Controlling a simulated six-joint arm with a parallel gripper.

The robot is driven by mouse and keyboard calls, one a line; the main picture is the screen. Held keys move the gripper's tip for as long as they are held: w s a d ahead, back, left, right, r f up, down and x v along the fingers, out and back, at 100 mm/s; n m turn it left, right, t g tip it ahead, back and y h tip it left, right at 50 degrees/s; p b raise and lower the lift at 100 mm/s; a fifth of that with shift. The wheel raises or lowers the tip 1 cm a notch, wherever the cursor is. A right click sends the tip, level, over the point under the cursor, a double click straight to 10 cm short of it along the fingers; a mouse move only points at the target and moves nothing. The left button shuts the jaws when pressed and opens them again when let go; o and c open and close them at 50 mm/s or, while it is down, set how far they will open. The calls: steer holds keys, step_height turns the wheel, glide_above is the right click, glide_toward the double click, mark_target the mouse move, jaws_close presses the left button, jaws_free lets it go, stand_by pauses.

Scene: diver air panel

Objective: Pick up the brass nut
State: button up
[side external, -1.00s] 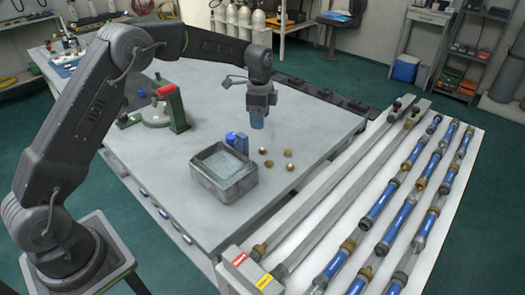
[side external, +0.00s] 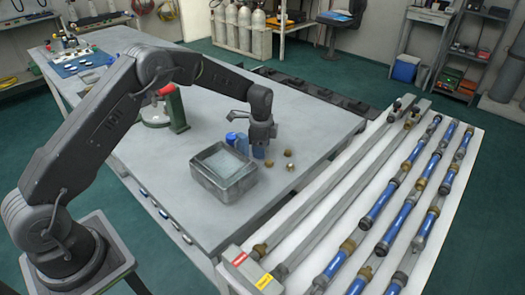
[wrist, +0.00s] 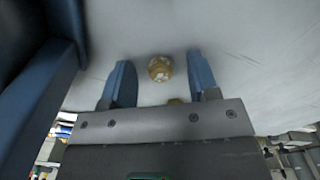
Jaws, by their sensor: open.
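Several small brass nuts lie on the grey bench. In the side view one brass nut (side external: 288,152) and another (side external: 291,167) show to the right of my gripper (side external: 260,152), and a third (side external: 269,163) sits just below its fingertips. My gripper points down, low over the bench. In the wrist view my open gripper (wrist: 160,82) has blue fingers on either side of a round brass nut (wrist: 160,68), with a gap at each side. A second nut (wrist: 175,101) is mostly hidden behind the gripper body.
A grey metal tray (side external: 222,193) stands just left of my gripper, with blue objects (side external: 238,143) behind it. A dark blue shape (wrist: 40,100) is close at the left of the wrist view. A rack of blue tubes (side external: 376,215) is on the right. Bench right of the nuts is clear.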

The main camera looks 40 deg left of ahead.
steer(key=c, duration=1)
steer(key=shift+r, duration=0.1)
steer(key=shift+r, duration=0.5)
step_height(320, 180, up, 3)
steer(key=shift+f, duration=0.1)
steer(key=s+a+r, duration=0.2)
steer(key=a, duration=0.1)
steer(key=s+a+r, duration=0.2)
steer(key=a, duration=0.1)
steer(key=s+a+r, duration=0.2)
steer(key=a+r, duration=0.1)
steer(key=a, duration=0.1)
